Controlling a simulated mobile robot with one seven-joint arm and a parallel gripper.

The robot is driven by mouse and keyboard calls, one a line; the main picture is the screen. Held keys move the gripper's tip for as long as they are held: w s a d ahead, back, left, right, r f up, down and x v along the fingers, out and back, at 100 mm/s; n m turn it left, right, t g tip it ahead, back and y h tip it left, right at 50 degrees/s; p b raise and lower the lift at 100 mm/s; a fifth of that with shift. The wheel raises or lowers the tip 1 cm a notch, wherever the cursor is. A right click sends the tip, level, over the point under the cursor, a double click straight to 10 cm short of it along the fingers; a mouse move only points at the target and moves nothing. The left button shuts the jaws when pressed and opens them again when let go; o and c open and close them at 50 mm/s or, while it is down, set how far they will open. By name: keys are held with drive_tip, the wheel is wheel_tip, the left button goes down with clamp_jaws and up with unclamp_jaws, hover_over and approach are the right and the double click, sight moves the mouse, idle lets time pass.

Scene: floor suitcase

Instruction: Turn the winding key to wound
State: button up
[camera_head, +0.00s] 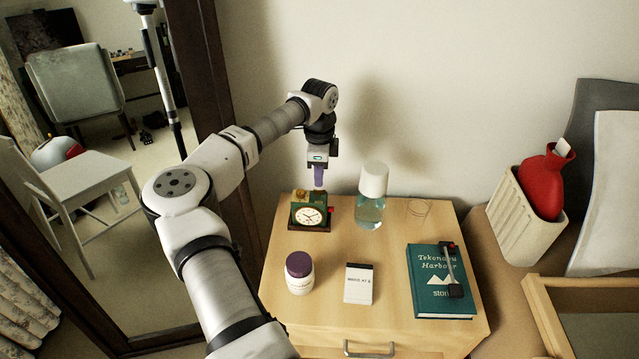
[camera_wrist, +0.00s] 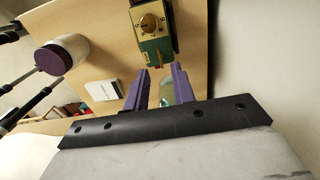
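A small green clock (camera_head: 310,211) with a white dial stands at the back left of the wooden nightstand. In the wrist view the clock's green casing (camera_wrist: 153,48) carries a round brass piece (camera_wrist: 150,22) with a slot or bar across it, which looks like the winding key. My gripper (camera_head: 319,187) points down just above the clock in the head view. In the wrist view its two purple fingers (camera_wrist: 160,72) are spread with nothing between them. They look apart from the brass piece. The key's turn marking is too small to read.
A clear bottle with a white cap (camera_head: 373,180) stands close right of the clock. A purple-lidded jar (camera_head: 299,275), a small white box (camera_head: 360,283) and a teal book (camera_head: 432,280) are on the nightstand (camera_head: 400,245) nearer the front. A wall is behind; a mirror frame is left.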

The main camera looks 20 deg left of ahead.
sight(319, 193)
drive_tip(key=shift+f, duration=2.2)
drive_tip(key=shift+c, duration=0.2)
clamp_jaws()
